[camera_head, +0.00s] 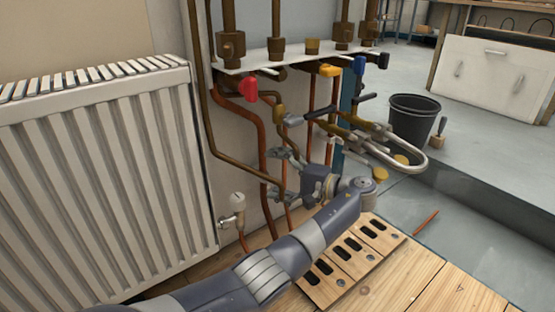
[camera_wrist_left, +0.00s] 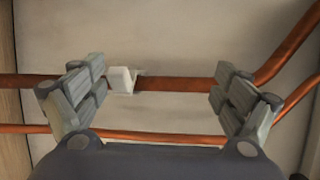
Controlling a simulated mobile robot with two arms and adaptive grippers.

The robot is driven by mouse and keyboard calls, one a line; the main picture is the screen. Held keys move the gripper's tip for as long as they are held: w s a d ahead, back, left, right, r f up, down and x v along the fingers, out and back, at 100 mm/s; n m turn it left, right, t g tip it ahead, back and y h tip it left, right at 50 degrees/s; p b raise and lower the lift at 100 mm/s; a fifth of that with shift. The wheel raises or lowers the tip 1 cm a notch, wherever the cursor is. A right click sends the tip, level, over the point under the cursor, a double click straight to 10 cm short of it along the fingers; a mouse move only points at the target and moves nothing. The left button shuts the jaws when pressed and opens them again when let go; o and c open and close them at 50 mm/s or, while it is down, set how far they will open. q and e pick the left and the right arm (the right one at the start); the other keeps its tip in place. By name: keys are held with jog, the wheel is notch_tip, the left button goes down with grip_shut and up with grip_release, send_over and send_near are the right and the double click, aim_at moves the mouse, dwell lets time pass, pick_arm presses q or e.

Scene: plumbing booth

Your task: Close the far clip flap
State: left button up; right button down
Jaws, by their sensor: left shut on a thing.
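In the left wrist view a small white clip (camera_wrist_left: 122,80) sits on a copper pipe (camera_wrist_left: 175,84) against the pale wall. I cannot tell clearly how its flap stands. My left gripper (camera_wrist_left: 160,88) faces the wall with its two fingers wide apart across the pipe. In the head view my left gripper (camera_head: 276,172) reaches in low among the vertical pipes, right of the radiator. The clip cannot be made out there. My right gripper is out of view.
A white radiator (camera_head: 105,185) stands at the left. Valves with red (camera_head: 248,89) and blue (camera_head: 359,66) handles and a bent metal tube (camera_head: 405,155) jut out above my gripper. A second copper pipe (camera_wrist_left: 160,137) runs below the first. A slotted wooden board (camera_head: 385,238) lies beneath my arm.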

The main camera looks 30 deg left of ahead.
pick_arm(q)
jog(key=shift+d+r, duration=0.8)
jog(key=shift+r, duration=0.1)
jog(key=c, duration=0.3)
jog(key=shift+s+d+r, duration=0.1)
jog(key=shift+d+r, duration=0.2)
jog(key=shift+d, duration=0.05)
jog(key=c, duration=0.5)
jog(key=shift+d+f, duration=0.35)
jog(key=shift+d, duration=0.2)
jog(key=shift+c, duration=0.2)
jog(key=d, duration=0.9)
jog(key=shift+s+f, duration=0.15)
jog(key=shift+s, duration=0.05)
